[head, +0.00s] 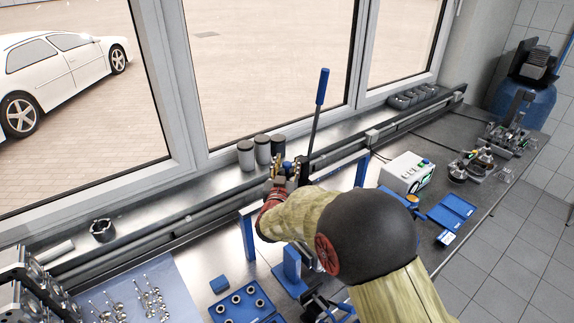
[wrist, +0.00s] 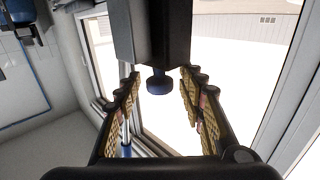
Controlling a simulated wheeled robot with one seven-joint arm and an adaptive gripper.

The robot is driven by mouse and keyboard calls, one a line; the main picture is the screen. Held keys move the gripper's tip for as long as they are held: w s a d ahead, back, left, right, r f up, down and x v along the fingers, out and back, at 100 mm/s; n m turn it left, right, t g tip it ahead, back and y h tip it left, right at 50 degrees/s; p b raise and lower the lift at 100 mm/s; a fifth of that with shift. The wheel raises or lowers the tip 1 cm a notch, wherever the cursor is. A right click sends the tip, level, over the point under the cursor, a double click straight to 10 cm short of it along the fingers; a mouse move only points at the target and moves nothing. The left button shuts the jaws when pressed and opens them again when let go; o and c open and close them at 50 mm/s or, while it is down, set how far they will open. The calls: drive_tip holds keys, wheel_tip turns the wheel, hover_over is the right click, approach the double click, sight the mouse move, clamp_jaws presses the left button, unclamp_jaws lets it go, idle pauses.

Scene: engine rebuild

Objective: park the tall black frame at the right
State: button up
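I cannot make out with certainty which thing is the tall black frame. A tall dark lever with a blue grip (head: 321,87) leans up behind my gripper (head: 284,172) in the head view. In the wrist view a dark block (wrist: 152,30) with a blue round end (wrist: 159,82) shows beyond and between the fingertips of my gripper (wrist: 158,78). The two padded fingers are wide apart, and nothing is seen clamped between them. My arm hides much of the bench below the lever, including its foot.
Dark-topped cylinders (head: 263,150) stand on the sill left of my gripper. A white box (head: 406,172) and blue trays (head: 451,212) lie to the right. Metal fixtures (head: 511,130) stand at the bench's right end. Blue uprights (head: 247,238) stand near my arm.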

drive_tip(key=shift+c, duration=0.7)
clamp_jaws()
